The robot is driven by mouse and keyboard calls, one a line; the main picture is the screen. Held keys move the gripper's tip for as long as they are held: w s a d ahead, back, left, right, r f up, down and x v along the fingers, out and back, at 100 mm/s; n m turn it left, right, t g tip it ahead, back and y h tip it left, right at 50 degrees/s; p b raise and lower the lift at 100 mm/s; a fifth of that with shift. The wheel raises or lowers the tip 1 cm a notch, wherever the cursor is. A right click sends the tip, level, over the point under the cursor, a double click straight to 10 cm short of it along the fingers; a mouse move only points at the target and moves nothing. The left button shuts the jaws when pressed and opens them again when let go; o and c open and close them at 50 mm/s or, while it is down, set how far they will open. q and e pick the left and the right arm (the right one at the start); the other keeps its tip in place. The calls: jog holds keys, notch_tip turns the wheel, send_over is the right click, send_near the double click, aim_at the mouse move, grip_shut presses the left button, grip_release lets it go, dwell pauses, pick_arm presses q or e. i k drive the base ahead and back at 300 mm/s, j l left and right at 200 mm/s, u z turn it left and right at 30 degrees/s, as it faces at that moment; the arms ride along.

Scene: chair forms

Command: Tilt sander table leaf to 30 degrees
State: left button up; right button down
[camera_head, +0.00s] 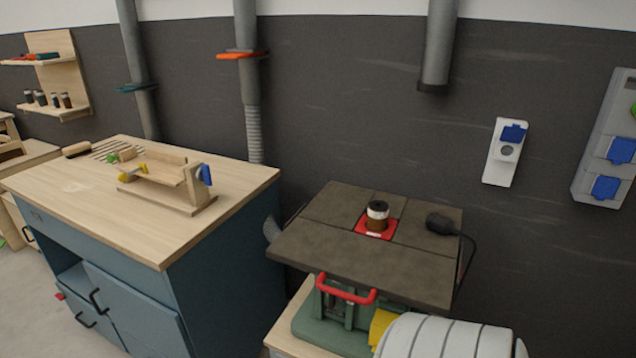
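The sander (345,315) stands at the lower middle right, with a green base and a dark brown table top. The table's front leaf (365,262) is a wide dark slab that looks about flush with the rest of the top. I cannot read its angle. A brown and white spindle (377,217) stands upright in a red insert (373,229) at the table's middle. A red bar handle (345,290) sits below the leaf's front edge. A yellow part (381,325) shows on the base's right. Neither of my grippers is in view.
A black plug (440,223) with a cord lies on the table's right side. A blue cabinet (215,265) with a wooden top stands left, carrying a wooden jig (165,183). Duct pipes hang along the dark wall. A socket (506,150) is on the wall.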

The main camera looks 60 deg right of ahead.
aim_at(419, 280)
jog(key=z, duration=2.05)
jog(key=j+z, duration=0.8)
jog(key=k+j, duration=0.05)
